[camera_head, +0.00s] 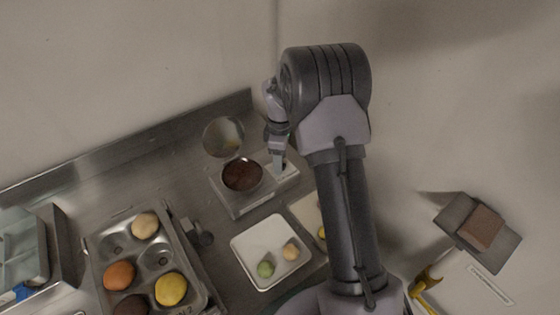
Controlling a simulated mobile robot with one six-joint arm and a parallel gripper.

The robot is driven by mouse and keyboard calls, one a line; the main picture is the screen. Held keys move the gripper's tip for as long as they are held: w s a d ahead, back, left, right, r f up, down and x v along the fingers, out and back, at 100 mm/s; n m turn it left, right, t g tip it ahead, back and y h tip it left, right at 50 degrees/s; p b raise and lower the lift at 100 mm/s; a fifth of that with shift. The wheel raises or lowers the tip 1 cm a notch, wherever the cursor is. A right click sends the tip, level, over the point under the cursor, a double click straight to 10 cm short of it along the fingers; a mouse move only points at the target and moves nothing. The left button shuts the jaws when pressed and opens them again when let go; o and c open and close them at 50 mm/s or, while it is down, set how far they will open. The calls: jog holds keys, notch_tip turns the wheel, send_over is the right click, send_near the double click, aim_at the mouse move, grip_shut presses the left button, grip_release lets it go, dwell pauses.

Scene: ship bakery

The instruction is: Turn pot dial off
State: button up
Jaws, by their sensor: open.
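A small round pot (242,175) with dark brown contents sits on a square metal warmer (240,208) on the steel counter. A shiny round lid-like disc (223,137) stands just behind it. My gripper (279,165) points down at the light panel (288,177) on the warmer's right side. It is open, and its fingertips are at or just above this panel. The pot dial cannot be made out; the gripper may cover it. Whether the fingers touch anything cannot be told.
A white square tray (252,247) with a green and a beige ball lies in front of the warmer. A metal muffin tin (105,275) with several coloured balls is at lower left. A raised steel edge (120,152) runs along the wall behind. My arm hides the counter's right part.

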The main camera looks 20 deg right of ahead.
grip_shut()
jog(key=shift+m, duration=0.3)
jog(key=m, duration=0.3)
jog(key=shift+m, duration=0.4)
jog(key=m, duration=0.4)
jog(key=shift+m, duration=0.3)
jog(key=m, duration=0.8)
jog(key=shift+m+b, duration=0.3)
jog(key=shift+b, duration=0.05)
jog(key=shift+m, duration=0.3)
